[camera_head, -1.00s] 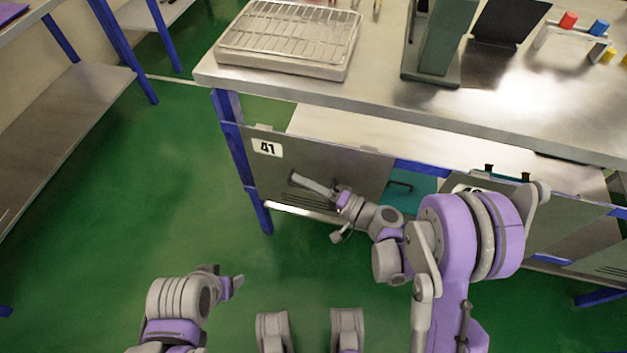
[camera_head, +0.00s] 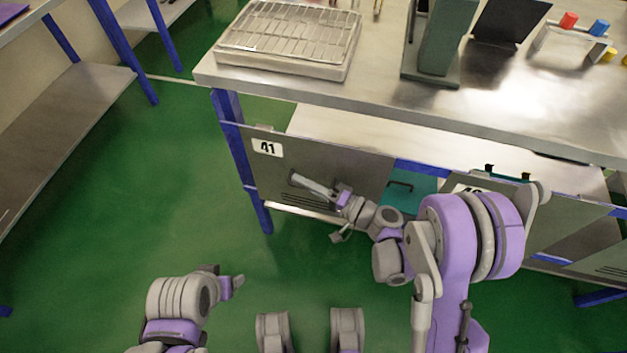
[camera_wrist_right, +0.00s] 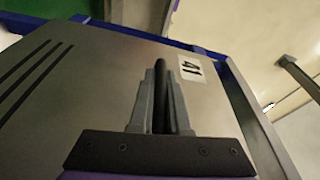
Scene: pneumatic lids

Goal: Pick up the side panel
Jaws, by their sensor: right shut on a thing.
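The side panel (camera_head: 290,160) is a grey metal sheet with a white "41" label, hung below the front left edge of the workbench. It fills much of the right wrist view (camera_wrist_right: 105,80), with dark slots at the left and the label at the right. My right gripper (camera_head: 328,190) is at the panel's front, shut on its bar handle (camera_head: 308,184). In the right wrist view the fingers (camera_wrist_right: 160,100) stand close on both sides of the dark handle. My left gripper (camera_head: 238,281) is low over the floor, away from the panel; its fingers are too small to judge.
The metal workbench (camera_head: 380,98) carries a tray with a wire rack (camera_head: 290,35) and a green stand (camera_head: 440,45). A second grey panel (camera_head: 560,215) hangs at the right, and a teal box (camera_head: 408,190) sits between them. The green floor at left is clear.

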